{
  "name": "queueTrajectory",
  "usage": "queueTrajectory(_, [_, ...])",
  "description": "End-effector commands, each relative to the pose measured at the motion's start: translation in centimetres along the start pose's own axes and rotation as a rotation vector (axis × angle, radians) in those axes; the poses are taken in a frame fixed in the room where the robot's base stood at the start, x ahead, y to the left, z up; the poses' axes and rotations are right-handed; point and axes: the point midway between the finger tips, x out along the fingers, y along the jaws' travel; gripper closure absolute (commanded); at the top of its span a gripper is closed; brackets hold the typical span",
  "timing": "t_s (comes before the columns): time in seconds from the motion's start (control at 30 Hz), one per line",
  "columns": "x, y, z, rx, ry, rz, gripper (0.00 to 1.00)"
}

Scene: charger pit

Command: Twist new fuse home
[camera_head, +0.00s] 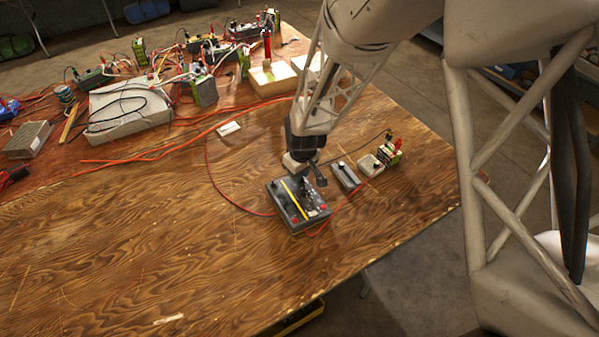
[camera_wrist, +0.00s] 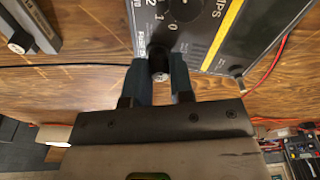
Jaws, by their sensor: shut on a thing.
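A dark grey box (camera_head: 285,207) with a yellow strip and red terminals lies on the wooden table. Its face with white numbers and "AMPS" lettering (camera_wrist: 215,22) shows in the wrist view. My gripper (camera_head: 305,180) points down at the box's far right part. In the wrist view my gripper (camera_wrist: 159,75) has its two blue-grey fingers closed on the sides of a small dark fuse (camera_wrist: 158,63) with a pale end, beside the number scale. The fingers hide its sides, and I cannot tell how deep it sits.
A small grey unit (camera_head: 345,176) and a pale block with a green and red part (camera_head: 371,165) stand close on the right. A red cable (camera_head: 237,204) loops round the box. Wired equipment (camera_head: 125,110) crowds the far left. The table's near left is largely clear.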

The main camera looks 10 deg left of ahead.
Motion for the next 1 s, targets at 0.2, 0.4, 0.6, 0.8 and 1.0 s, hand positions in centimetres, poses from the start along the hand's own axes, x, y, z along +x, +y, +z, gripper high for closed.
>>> queueTrajectory(0.2, [0.01, 0.02, -0.01, 0.030, 0.000, 0.004, 0.93])
queueTrajectory(0.4, [0.04, -0.02, 0.02, 0.125, -0.001, 0.015, 0.93])
queueTrajectory(0.6, [0.08, -0.03, 0.05, 0.194, -0.001, 0.023, 0.93])
queueTrajectory(0.8, [0.10, -0.03, 0.07, 0.200, -0.002, 0.024, 0.93])
queueTrajectory(1.0, [0.12, -0.04, 0.09, 0.210, -0.002, 0.025, 0.93])
